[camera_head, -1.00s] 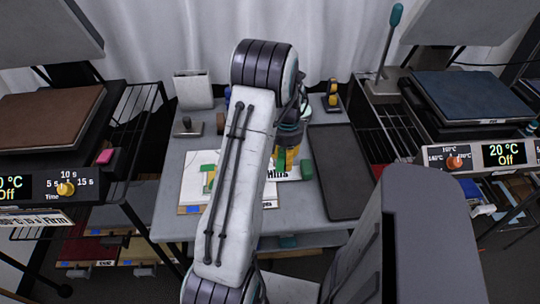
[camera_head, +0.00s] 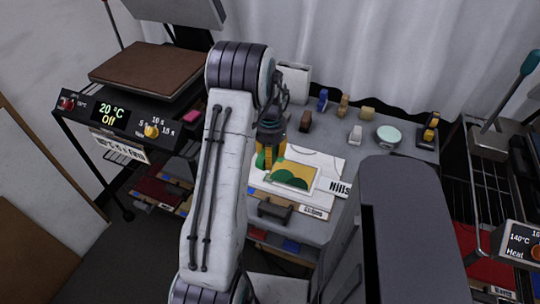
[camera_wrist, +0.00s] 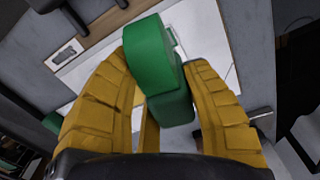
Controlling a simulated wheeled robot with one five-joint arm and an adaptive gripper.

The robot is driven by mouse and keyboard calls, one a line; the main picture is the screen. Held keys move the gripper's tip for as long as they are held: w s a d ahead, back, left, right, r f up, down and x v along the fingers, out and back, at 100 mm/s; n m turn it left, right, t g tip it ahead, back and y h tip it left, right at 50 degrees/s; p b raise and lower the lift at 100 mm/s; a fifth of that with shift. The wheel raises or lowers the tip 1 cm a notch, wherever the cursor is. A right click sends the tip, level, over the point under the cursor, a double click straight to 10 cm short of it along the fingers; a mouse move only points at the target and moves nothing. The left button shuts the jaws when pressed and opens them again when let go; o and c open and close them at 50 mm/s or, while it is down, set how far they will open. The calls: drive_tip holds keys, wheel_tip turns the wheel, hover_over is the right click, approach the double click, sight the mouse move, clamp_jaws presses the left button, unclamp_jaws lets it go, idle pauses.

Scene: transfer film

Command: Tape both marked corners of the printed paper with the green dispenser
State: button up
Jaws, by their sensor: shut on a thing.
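My gripper (camera_head: 268,158) is low over the worktable, its yellow fingers shut on the green dispenser. The wrist view shows the dispenser (camera_wrist: 150,52) between the fingers (camera_wrist: 158,70), above a white sheet (camera_wrist: 222,50). In the head view the printed paper (camera_head: 291,178), with a yellow and green picture, lies just right of and in front of my gripper. White sheet or fabric (camera_head: 325,158) lies behind it, with "Hills" lettering at the right. My gripper hides part of the paper's left side. I cannot make out the marked corners, any tape, or whether the dispenser touches the paper.
Small blocks (camera_head: 343,105) and a pale round dish (camera_head: 388,136) stand along the table's back. A yellow-and-black item (camera_head: 430,131) is at the back right. A brown press plate (camera_head: 150,66) is at left, another station (camera_head: 510,240) at right. A dark block (camera_head: 275,209) sits near the front edge.

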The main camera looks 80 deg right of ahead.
drive_tip(key=shift+w+a, duration=0.1)
drive_tip(key=shift+w, duration=0.2)
drive_tip(key=shift+s+a+m, duration=0.1)
drive_tip(key=shift+m, duration=0.9)
drive_tip(key=shift+f+m, duration=0.15)
drive_tip(key=shift+m, duration=0.15)
drive_tip(key=shift+f+b, duration=1.5)
drive_tip(key=shift+f, duration=1.35)
drive_tip(key=shift+a+f+b, duration=0.1)
drive_tip(key=shift+f+b, duration=0.4)
drive_tip(key=shift+f, duration=0.1)
drive_tip(key=shift+r, duration=0.2)
drive_tip(key=shift+r+p, duration=2.35)
drive_tip(key=shift+r, duration=1.05)
